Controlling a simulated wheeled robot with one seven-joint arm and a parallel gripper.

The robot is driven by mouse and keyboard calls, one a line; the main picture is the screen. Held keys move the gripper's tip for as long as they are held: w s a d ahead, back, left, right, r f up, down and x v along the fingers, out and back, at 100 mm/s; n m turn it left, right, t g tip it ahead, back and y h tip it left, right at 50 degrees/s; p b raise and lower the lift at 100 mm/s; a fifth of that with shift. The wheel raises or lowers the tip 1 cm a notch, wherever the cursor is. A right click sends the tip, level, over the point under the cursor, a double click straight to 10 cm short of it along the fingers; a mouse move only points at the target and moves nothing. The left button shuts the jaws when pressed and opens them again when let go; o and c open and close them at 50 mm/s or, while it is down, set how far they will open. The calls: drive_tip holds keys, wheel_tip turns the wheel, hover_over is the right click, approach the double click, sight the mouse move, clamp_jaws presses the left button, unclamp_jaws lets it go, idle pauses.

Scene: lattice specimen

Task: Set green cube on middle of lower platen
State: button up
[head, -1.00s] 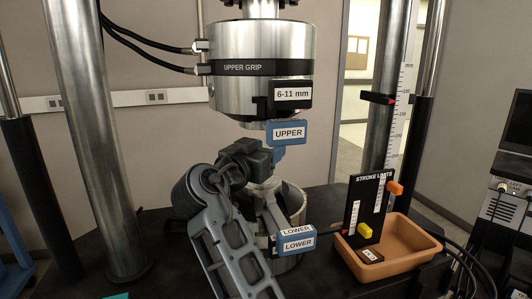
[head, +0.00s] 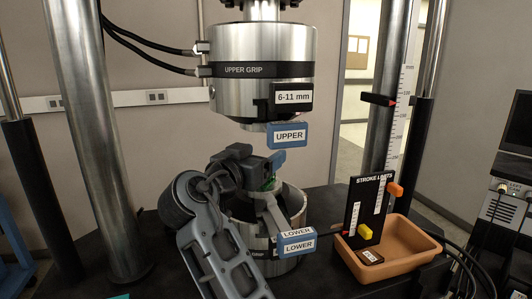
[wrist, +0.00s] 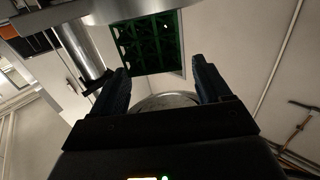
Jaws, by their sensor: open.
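The green cube is a dark green open lattice in the wrist view (wrist: 150,45), just beyond the fingertips. In the head view only a small green part (head: 268,184) shows, behind my arm and above the lower platen area. The silver lower grip with the platen (head: 293,203) is partly hidden by my arm and the blue LOWER tag (head: 298,245). My gripper (wrist: 160,66) is open, its two dark fingers apart on either side of the view towards the cube. The cube's contact with the platen is hidden.
The large UPPER GRIP cylinder (head: 262,70) hangs close above my gripper, with the blue UPPER tag (head: 289,136) below it. Steel columns (head: 95,130) flank the space. An orange tray (head: 400,262) with a black STROKE LIMITS board (head: 369,205) stands at right.

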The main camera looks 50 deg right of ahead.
drive_tip(key=s+a+b, duration=0.1)
drive_tip(key=a+b, duration=0.1)
drive_tip(key=a, duration=0.7)
drive_tip(key=shift+s+a+r, duration=0.15)
drive_tip(key=shift+s+r, duration=0.05)
drive_tip(key=shift+s, duration=0.2)
